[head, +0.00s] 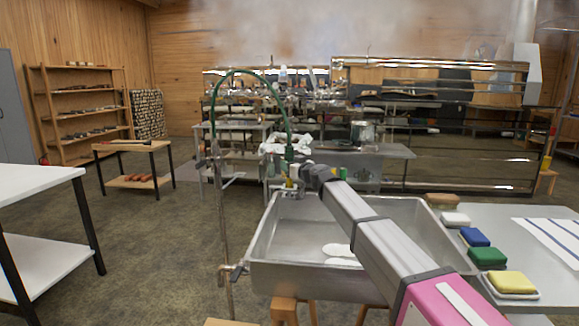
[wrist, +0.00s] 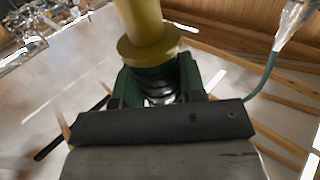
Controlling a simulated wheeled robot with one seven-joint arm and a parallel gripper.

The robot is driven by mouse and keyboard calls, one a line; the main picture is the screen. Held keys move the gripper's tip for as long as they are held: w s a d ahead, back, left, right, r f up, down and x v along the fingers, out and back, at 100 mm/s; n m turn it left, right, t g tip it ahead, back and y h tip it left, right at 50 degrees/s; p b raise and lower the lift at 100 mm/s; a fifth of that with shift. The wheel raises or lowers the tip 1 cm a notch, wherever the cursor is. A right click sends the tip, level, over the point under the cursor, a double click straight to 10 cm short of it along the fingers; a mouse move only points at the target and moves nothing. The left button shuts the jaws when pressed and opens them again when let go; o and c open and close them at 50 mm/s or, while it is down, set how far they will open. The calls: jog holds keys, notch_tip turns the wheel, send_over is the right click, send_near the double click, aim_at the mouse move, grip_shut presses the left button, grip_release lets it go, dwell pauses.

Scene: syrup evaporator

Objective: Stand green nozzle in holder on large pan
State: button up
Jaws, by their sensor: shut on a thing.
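My gripper (head: 293,180) is above the far left part of the large steel pan (head: 300,279). It is shut on the green nozzle (head: 289,153), which hangs at the end of an arched green hose. In the wrist view, my gripper (wrist: 158,78) has its jaws around a part below a yellow collar and stem (wrist: 147,35); the held part is largely hidden. An upright pipe (head: 221,205) with a clamp (head: 238,271) stands at the pan's near left corner. I cannot clearly make out the holder on the pan.
A side table at right carries yellow (head: 513,283), green (head: 488,257) and blue (head: 474,237) sponges. A pale flat item (head: 341,251) lies in the pan. A white table (head: 40,183) stands at left, with open floor between. Steam hangs overhead.

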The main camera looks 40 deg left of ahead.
jog(key=shift+f, duration=1.65)
dwell(1.0)
jog(key=o, duration=1.1)
jog(key=shift+c, duration=0.2)
jog(key=s+d, duration=0.1)
jog(key=d, duration=0.9)
jog(key=shift+s+d, duration=0.25)
jog(key=shift+d, duration=0.1)
